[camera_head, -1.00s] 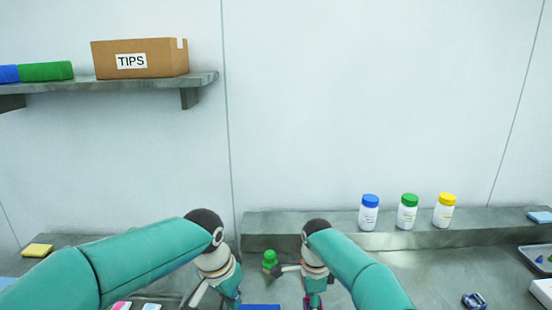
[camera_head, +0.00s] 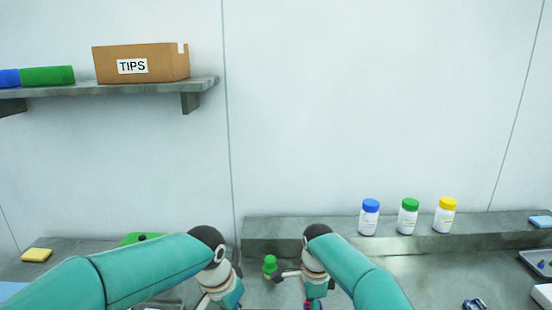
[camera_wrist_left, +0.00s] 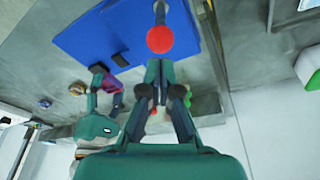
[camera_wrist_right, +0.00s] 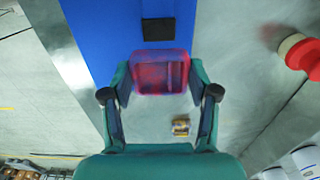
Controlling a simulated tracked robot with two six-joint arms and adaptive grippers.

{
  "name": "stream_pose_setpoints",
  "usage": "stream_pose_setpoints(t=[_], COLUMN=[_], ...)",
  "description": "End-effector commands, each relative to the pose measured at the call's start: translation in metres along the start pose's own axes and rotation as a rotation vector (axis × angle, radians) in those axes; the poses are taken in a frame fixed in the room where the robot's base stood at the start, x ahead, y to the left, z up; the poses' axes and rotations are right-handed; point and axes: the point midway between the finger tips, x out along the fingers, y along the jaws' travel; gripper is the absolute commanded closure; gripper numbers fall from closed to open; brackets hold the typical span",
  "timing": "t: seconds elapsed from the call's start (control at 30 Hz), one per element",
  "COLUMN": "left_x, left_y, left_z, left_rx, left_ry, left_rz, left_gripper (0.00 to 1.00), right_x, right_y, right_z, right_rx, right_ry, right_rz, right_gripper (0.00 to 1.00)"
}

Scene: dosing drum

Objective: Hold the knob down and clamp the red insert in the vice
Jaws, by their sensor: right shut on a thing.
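My right gripper (camera_wrist_right: 160,90) is shut on the translucent pink-red insert (camera_wrist_right: 162,72), which sits between its fingertips. The insert also shows in the left wrist view (camera_wrist_left: 116,96), beside the blue body (camera_wrist_left: 95,38). In the right wrist view the blue body (camera_wrist_right: 95,30) has a dark slot (camera_wrist_right: 158,29) just beyond the insert. My left gripper (camera_wrist_left: 160,68) has its fingers together, with its tips close to the round red knob (camera_wrist_left: 160,40); I cannot tell whether they touch. A blurred red round part (camera_wrist_right: 302,55) also shows at the right wrist view's right edge. Both grippertips are largely hidden in the head view.
A green bottle-like thing (camera_head: 270,265) stands between my arms near the ledge (camera_head: 300,232). Three white bottles with blue, green and yellow caps (camera_head: 409,217) stand on the ledge at right. A green object (camera_head: 138,239) lies behind my left arm.

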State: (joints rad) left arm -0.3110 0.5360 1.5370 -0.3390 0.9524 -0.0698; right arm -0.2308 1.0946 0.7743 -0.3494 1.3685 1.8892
Motion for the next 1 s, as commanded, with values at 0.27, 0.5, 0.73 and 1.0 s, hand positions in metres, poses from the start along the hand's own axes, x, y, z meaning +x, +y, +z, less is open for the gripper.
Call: stream_pose_setpoints(t=[0.27,0.5,0.73,1.0], left_x=[0.014,0.02,0.02,0.029], left_y=[0.0,0.0,0.0,0.0], left_z=[0.004,0.005,0.005,0.008], left_rx=[-0.001,-0.001,0.0,0.0], left_ry=[-0.002,0.0,0.0,-0.003], left_rz=[0.0,0.0,0.0,0.001], left_gripper=[1.0,1.0,1.0,1.0], right_x=[0.0,0.0,0.0,0.0], right_y=[0.0,0.0,0.0,0.0], right_z=[0.0,0.0,0.0,0.0], right_rx=[0.0,0.0,0.0,0.0], right_ry=[0.0,0.0,0.0,0.0], right_rz=[0.0,0.0,0.0,0.0], right_gripper=[0.72,0.72,0.72,0.72])
